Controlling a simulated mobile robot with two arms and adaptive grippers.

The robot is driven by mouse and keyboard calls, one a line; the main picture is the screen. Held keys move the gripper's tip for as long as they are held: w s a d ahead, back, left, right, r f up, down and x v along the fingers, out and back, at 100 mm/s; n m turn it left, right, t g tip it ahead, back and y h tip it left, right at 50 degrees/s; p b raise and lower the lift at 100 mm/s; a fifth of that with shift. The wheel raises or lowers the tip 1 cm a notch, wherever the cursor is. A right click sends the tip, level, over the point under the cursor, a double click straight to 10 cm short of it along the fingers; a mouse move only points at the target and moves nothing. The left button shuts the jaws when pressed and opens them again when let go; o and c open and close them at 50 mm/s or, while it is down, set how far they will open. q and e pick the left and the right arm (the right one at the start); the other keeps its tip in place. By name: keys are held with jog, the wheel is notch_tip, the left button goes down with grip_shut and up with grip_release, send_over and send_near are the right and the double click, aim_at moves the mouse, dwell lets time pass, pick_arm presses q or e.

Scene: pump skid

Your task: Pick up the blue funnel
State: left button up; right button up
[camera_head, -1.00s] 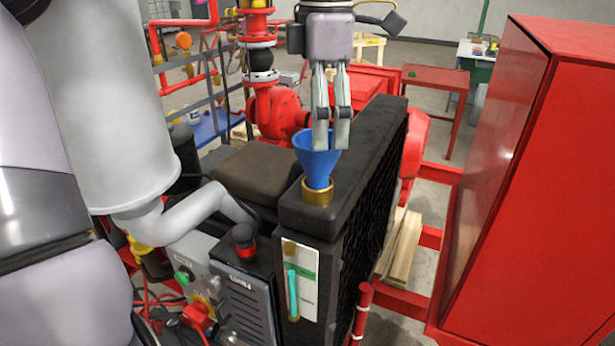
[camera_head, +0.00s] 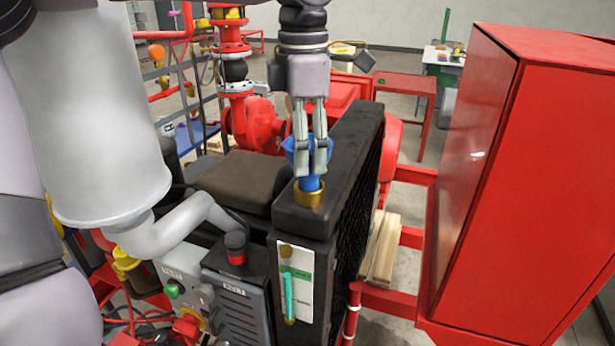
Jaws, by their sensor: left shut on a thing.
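The blue funnel (camera_head: 309,183) stands upright with its lower end in the brass filler neck (camera_head: 308,196) on top of the black radiator (camera_head: 345,150). My left gripper (camera_head: 308,168) points down from above and is shut on the funnel. Its fingers cover part of the funnel's cone. Whether the spout's tip is still inside the neck is hidden. My right gripper is not in view.
A grey cylinder with a bent pipe (camera_head: 90,120) stands left of the radiator. A tall red cabinet (camera_head: 520,190) stands on the right. A control box (camera_head: 235,295) is at the front. A red table (camera_head: 405,85) is behind.

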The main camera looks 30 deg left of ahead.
pick_arm(q)
jog(key=shift+w+d, duration=0.1)
jog(key=c, duration=0.8)
jog(key=shift+o, duration=0.2)
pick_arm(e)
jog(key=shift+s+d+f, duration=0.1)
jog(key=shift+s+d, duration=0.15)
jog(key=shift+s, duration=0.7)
pick_arm(q)
jog(key=shift+r, duration=0.3)
notch_tip(320, 180, up, 9)
jog(key=shift+f+b, duration=0.15)
jog(key=shift+b, duration=0.4)
jog(key=shift+r, duration=0.35)
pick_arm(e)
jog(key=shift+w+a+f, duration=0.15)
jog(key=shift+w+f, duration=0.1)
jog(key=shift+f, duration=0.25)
